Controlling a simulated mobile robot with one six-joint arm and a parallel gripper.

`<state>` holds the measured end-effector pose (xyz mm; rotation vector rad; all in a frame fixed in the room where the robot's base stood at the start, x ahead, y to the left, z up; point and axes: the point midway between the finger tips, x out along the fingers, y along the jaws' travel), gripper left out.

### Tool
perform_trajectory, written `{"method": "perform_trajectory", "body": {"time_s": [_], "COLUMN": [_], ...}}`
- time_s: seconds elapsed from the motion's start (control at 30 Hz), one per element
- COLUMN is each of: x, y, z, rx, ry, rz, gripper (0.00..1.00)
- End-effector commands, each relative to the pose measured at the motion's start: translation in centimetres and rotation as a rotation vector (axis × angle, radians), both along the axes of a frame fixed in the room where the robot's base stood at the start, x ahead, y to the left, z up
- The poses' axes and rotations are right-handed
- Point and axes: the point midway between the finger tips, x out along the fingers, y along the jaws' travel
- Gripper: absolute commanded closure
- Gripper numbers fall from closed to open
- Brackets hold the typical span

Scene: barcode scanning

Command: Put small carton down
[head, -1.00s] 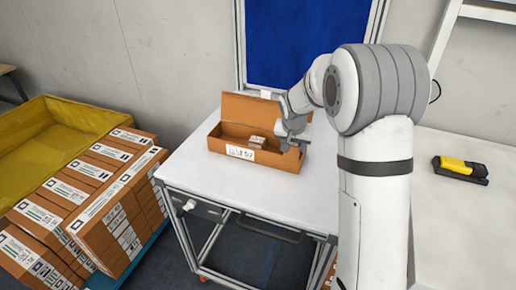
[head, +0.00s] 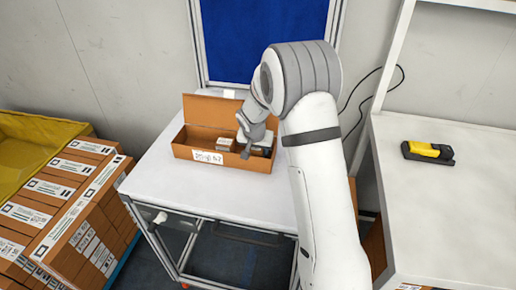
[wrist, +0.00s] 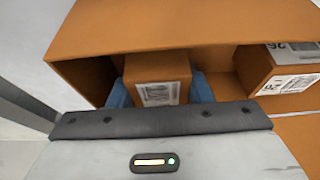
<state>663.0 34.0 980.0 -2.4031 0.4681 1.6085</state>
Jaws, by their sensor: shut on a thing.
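A small brown carton (wrist: 157,78) with a white label sits between the two blue fingers of my gripper (wrist: 159,92) in the wrist view. My gripper is shut on it. In the head view my gripper (head: 248,142) is at the right part of an open brown box (head: 180,151), and hides the held carton. The box stands on a white cart top, its flap raised at the back. Another small carton (head: 224,145) lies inside the box, left of my gripper; a labelled carton (wrist: 285,72) shows at the right in the wrist view.
The white cart top (head: 160,185) is clear in front of the box. A yellow and black scanner (head: 428,152) lies on the white bench (head: 450,215) at the right. Stacked labelled boxes (head: 85,200) and a yellow bin (head: 30,150) are at the left.

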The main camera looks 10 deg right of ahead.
Motion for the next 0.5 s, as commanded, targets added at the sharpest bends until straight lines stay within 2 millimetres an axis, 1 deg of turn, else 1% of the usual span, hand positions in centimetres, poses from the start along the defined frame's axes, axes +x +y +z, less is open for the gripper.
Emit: {"method": "perform_trajectory", "body": {"time_s": [0.07, 0.37, 0.4, 0.5], "x": [0.00, 0.03, 0.01, 0.01], "y": [-0.03, -0.10, -0.10, -0.12], "z": [-0.36, -0.70, -0.70, -0.59], "rx": [0.000, 0.000, 0.000, 0.000], "ry": [0.000, -0.001, -0.001, -0.001], "rz": [0.001, -0.001, -0.001, -0.001], "gripper": [0.82, 0.82, 0.54, 0.46]}}
